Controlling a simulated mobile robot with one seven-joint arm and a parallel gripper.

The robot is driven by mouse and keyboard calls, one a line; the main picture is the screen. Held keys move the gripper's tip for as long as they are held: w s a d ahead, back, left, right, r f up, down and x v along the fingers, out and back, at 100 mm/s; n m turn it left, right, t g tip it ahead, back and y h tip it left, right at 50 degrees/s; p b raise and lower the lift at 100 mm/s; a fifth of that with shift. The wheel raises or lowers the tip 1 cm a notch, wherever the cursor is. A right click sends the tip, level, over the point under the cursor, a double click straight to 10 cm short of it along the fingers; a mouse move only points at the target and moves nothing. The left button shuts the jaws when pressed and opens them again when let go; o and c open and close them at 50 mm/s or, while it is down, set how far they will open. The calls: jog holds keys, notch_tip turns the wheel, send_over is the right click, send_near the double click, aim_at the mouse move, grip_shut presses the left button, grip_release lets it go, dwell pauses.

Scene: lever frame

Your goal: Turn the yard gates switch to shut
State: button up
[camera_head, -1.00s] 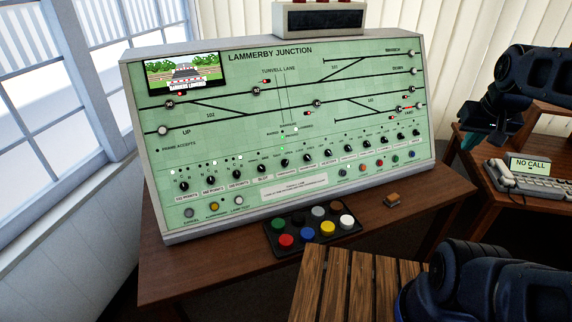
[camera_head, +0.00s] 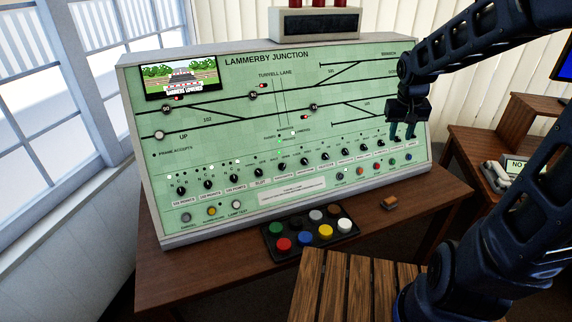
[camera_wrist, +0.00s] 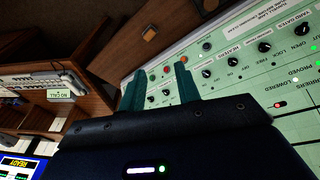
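The yard gates switch (camera_wrist: 301,30) is a black rotary knob at the right edge of the wrist view, with its YARD GATES label (camera_wrist: 294,22) and the word OPEN beside it. I cannot tell which way its pointer faces. It belongs to the row of black knobs on the green Lammerby Junction panel (camera_head: 240,130); its label is too small to read in the head view. My gripper (camera_head: 403,133) is in front of the right end of the panel, off to one side of the switch. In the wrist view my gripper (camera_wrist: 160,70) shows two teal fingers apart with nothing between them.
Neighbouring knobs, including the heaters knob (camera_wrist: 234,62), sit close by. A tray of coloured buttons (camera_head: 310,235) stands on the desk (camera_head: 205,270) before the panel. A wooden slatted surface (camera_head: 350,285) is in front. A telephone desk (camera_head: 475,190) is at the right.

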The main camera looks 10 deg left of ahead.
jog(key=w+a+f+n+g, duration=0.1)
jog(key=w+a+f, duration=0.35)
jog(key=a, duration=0.25)
jog(key=g+y, duration=0.4)
jog(key=y, duration=0.2)
send_near(284, 166)
jog(key=shift+n, duration=0.4)
jog(key=shift+x, duration=4.25)
jog(key=shift+c, duration=0.2)
jog(key=c, duration=0.6)
